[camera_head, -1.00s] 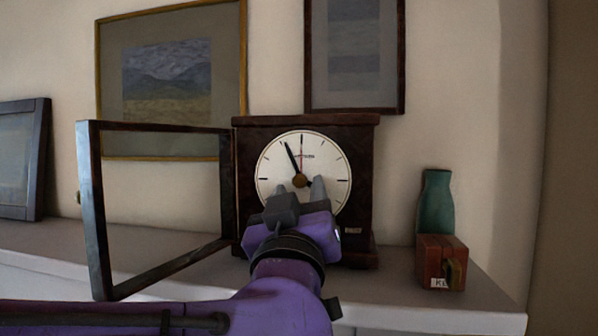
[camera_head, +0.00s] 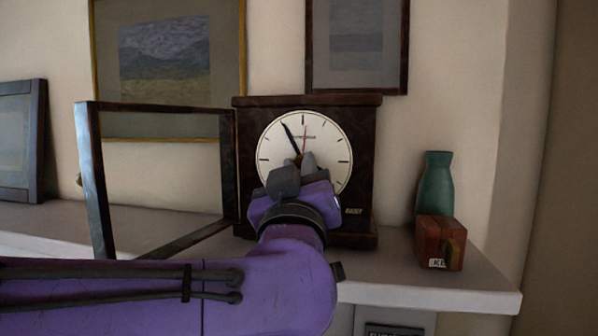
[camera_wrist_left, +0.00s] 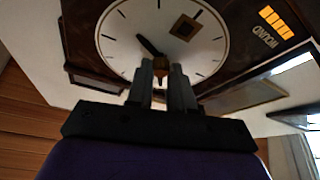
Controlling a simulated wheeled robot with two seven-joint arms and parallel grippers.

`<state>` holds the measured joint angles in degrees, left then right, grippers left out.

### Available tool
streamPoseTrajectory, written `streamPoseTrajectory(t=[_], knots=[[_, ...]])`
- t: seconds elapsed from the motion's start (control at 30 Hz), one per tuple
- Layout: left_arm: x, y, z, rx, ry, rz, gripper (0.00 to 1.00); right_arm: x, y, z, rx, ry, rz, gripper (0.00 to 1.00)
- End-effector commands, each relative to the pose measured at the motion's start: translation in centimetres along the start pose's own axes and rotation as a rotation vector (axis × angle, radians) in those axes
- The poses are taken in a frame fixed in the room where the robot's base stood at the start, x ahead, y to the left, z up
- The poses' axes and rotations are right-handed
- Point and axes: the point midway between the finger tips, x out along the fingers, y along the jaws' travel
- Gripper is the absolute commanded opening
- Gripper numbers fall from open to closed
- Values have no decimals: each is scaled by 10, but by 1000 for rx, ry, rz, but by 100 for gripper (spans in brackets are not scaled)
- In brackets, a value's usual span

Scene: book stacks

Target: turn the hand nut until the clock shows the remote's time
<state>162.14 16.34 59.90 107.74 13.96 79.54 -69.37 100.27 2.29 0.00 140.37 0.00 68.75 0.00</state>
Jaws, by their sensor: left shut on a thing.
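The clock (camera_head: 245,150) has a dark wooden case and stands on the white shelf. Its white face (camera_head: 335,140) shows a long dark hand (camera_head: 291,138) pointing up-left, near eleven, and a thin red hand almost upright. My left gripper (camera_head: 303,164) is in front of the dial's centre, its fingers hiding the lower middle of the face. In the left wrist view the fingers (camera_wrist_left: 164,84) are shut on the brassy hand nut (camera_wrist_left: 162,64). The short hand cannot be made out in the head view. I cannot identify the remote. My right gripper is out of view.
The clock's glazed-type door frame (camera_head: 96,180) stands open to the left. A green vase (camera_head: 434,184) and a small reddish-brown box (camera_head: 432,244) stand on the shelf (camera_head: 385,268) at right. Framed pictures (camera_head: 168,70) hang behind.

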Motion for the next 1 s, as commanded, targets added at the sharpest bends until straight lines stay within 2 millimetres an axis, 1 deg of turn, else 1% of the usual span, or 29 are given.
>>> streamPoseTrajectory(t=[0.27,1.0], knots=[[0,3,1,-172,1,-71,0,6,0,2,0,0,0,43],[2,9,-4,-822,-1,-338,0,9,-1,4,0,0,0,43]])
